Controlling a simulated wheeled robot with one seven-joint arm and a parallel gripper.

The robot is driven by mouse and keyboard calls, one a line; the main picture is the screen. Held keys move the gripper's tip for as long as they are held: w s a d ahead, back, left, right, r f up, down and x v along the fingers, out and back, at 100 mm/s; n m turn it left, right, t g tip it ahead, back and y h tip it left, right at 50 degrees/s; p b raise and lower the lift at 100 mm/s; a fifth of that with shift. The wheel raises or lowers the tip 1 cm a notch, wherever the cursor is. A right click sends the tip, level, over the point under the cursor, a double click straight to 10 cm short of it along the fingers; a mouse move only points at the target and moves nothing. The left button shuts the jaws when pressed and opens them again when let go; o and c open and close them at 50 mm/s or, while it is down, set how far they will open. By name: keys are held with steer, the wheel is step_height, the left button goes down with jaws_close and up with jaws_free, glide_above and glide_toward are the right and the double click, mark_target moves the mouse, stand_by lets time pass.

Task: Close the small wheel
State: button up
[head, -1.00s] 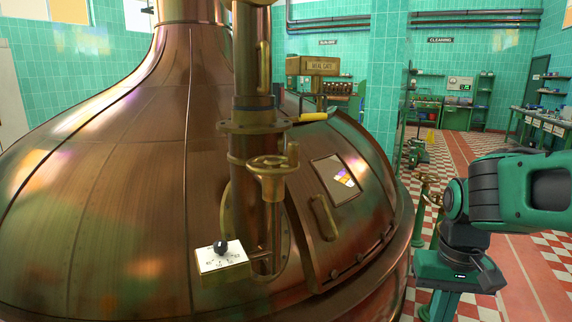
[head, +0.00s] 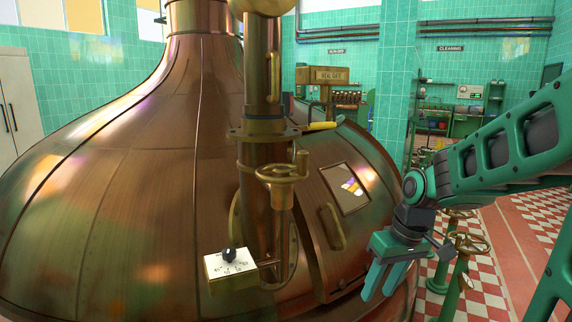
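A small brass handwheel (head: 282,173) with an upright knob sits on a valve on the front of the copper kettle's vertical pipe. My gripper (head: 379,292) hangs to the right of and below this wheel, in front of the kettle's lower right side, clearly apart from the wheel. Its two teal fingers point down with a gap between them, and nothing shows in it. Another brass handwheel (head: 470,243) stands on a green post at the right, behind my gripper. The pictures do not show how far either valve is turned.
The copper kettle (head: 120,190) fills the left and middle. A white dial box (head: 229,264) with a black knob projects below the small wheel. A yellow-handled lever (head: 322,126) sticks out above it. Checkered floor (head: 490,285) shows at the right.

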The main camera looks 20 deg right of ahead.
mark_target(307, 168)
steer(key=w+a+r+n+t+y, duration=0.35)
steer(key=w+a+n+y, duration=0.35)
steer(key=w, duration=0.6)
steer(key=r+n+y, duration=0.1)
steer(key=r+y, duration=0.1)
steer(key=r, duration=0.4)
steer(key=w+r+n+t+y, duration=0.1)
steer(key=r+n+y, duration=0.1)
steer(key=r, duration=0.5)
steer(key=w+r+n+t+y, duration=0.1)
steer(key=r+n+y, duration=0.1)
steer(key=r, duration=0.5)
steer(key=shift+d+r+y, duration=0.1)
steer(key=shift+d+y, duration=0.05)
steer(key=shift+y, duration=0.65)
steer(key=x, duration=0.7)
steer(key=w+r+x, duration=0.1)
steer(key=x, duration=0.2)
